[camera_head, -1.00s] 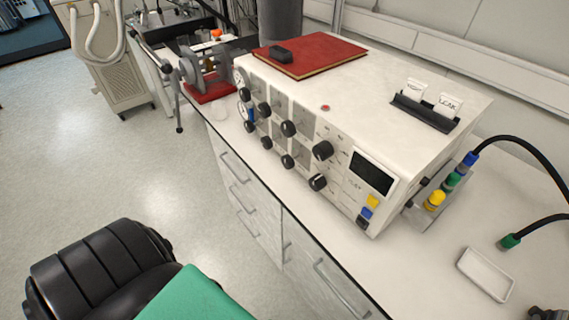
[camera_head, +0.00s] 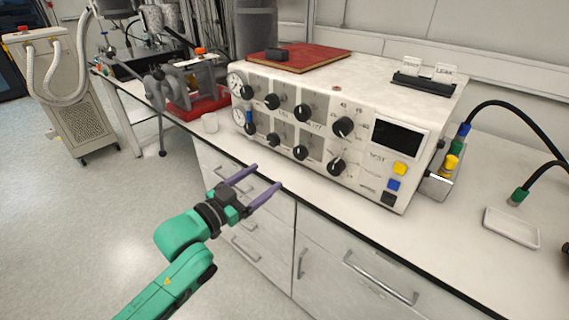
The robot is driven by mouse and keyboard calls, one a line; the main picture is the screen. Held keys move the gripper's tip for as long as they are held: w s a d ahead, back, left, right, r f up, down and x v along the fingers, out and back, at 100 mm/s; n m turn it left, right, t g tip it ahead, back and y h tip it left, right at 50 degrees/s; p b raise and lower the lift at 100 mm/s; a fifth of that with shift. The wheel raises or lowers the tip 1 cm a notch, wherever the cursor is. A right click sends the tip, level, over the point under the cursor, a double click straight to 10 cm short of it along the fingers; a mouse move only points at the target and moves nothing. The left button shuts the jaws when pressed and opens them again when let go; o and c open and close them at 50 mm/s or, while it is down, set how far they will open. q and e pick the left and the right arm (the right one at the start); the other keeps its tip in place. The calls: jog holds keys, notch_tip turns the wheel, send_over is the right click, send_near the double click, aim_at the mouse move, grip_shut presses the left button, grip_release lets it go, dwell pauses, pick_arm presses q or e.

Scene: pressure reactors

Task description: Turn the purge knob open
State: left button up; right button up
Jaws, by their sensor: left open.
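The white control box (camera_head: 372,104) stands on the bench. Its front panel carries several black knobs in two rows. Two larger knobs sit at the right of the panel, an upper one (camera_head: 343,127) and a lower one (camera_head: 337,165). The panel lettering is too small for me to tell which knob is the purge knob. My left gripper (camera_head: 262,182) has purple fingers, is open and empty, and is in front of the bench drawers, below the panel and apart from it. My right gripper is not in view.
A red book (camera_head: 300,58) lies on the box. A vise on a red base (camera_head: 198,104) stands to its left. Cables and coloured connectors (camera_head: 452,165) are at its right, near a white tray (camera_head: 511,228). A narrow strip of bench before the panel is clear.

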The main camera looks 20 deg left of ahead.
pick_arm(q)
send_near(298, 154)
jog(key=w, duration=0.1)
jog(key=x, duration=0.3)
jog(key=p+x, duration=0.1)
jog(key=x, duration=0.5)
jog(key=shift+w+d+r+p, duration=0.1)
jog(key=shift+d+p, duration=0.25)
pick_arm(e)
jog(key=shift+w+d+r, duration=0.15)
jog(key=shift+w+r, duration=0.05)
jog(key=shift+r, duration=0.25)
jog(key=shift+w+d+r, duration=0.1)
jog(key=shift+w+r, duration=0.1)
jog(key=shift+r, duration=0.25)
pick_arm(q)
grip_shut()
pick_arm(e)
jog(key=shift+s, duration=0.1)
